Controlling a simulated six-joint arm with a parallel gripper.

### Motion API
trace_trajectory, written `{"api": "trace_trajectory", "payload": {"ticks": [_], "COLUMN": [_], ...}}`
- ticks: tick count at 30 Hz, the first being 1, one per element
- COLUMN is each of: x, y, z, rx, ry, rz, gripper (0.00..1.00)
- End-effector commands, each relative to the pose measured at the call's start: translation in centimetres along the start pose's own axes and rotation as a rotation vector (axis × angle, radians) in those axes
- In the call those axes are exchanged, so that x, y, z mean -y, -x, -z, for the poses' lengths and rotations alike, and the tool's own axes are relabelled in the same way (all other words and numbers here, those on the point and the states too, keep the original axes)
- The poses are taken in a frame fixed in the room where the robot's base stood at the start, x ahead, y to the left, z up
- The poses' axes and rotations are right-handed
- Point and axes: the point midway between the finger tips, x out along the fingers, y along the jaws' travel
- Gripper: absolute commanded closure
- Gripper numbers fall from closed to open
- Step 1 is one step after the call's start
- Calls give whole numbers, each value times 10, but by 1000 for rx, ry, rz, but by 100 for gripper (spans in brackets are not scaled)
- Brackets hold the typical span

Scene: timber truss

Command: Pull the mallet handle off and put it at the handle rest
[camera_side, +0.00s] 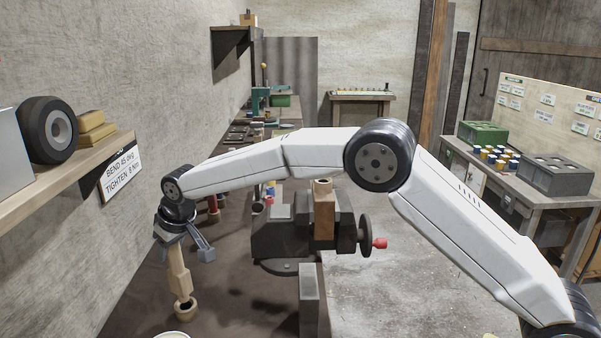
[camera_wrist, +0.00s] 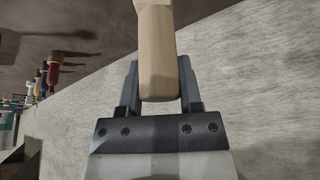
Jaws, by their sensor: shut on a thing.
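The mallet handle (camera_side: 179,270) is a pale wooden bar, held nearly upright at the lower left of the side view. My gripper (camera_side: 187,246) is shut on its upper part. In the wrist view the handle (camera_wrist: 156,50) lies between the two grey fingers of my gripper (camera_wrist: 158,75). The handle's lower end meets a small round wooden socket (camera_side: 186,311), apparently the handle rest. I cannot tell how deep it sits there. A wooden block (camera_side: 323,205), which looks like the mallet head, is upright in the bench vise, apart from the handle.
The dark vise (camera_side: 280,232) with its red-knobbed handwheel (camera_side: 366,238) stands right of my gripper. A grey post (camera_side: 309,295) rises in front of it. Coloured tool handles (camera_wrist: 42,80) stand at the left in the wrist view. A shelf (camera_side: 65,170) juts from the left wall.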

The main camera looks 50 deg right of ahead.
Motion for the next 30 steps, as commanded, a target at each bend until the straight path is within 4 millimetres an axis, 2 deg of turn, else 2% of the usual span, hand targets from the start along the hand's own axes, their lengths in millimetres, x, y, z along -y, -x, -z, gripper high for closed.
{"api": "trace_trajectory", "payload": {"ticks": [30], "x": [0], "y": [-19], "z": [-9], "rx": [0], "ry": [0], "rz": [0], "gripper": [100]}}
